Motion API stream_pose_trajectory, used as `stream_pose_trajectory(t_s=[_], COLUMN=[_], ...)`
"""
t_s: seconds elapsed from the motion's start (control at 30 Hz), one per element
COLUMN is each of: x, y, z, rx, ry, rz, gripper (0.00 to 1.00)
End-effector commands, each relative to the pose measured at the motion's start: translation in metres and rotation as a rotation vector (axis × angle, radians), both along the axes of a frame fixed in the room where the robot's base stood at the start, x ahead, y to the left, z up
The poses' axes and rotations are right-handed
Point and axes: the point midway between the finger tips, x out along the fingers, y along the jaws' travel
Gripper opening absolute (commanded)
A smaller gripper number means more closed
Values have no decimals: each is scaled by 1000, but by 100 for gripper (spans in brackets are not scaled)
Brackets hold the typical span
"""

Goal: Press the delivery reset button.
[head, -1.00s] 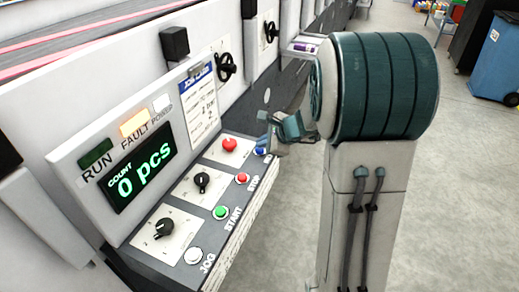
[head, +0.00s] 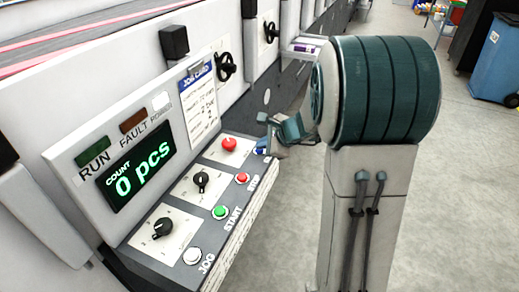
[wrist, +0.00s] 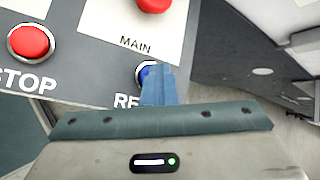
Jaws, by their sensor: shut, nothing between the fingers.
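The blue button (wrist: 141,75) sits on the sloped panel beside a partly hidden label starting "RE". In the wrist view, my shut, empty gripper (wrist: 158,70) has its fingertips over the button and covers much of it. They overlap in the picture, but I cannot tell whether they touch or how far the button is pressed. In the head view, my gripper (head: 262,146) reaches the far end of the control panel (head: 226,238), and only a bit of blue shows there. The FAULT lamp (head: 132,121) above the count display is dark.
A red STOP button (wrist: 30,42) and a red MAIN knob (wrist: 153,3) are close to my fingers. A green START button (head: 220,212), a white JOG button (head: 192,256) and black selectors are nearer on the panel. Open floor lies right of the panel.

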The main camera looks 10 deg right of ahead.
Motion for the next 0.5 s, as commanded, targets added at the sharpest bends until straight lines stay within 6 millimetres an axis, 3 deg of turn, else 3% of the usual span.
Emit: stream_pose_trajectory(t_s=[0.23,0.5], x=[-1,0], y=[0,0], z=[0,14], rx=[-1,-1], ry=[4,2], rz=[0,1], gripper=[0,0])
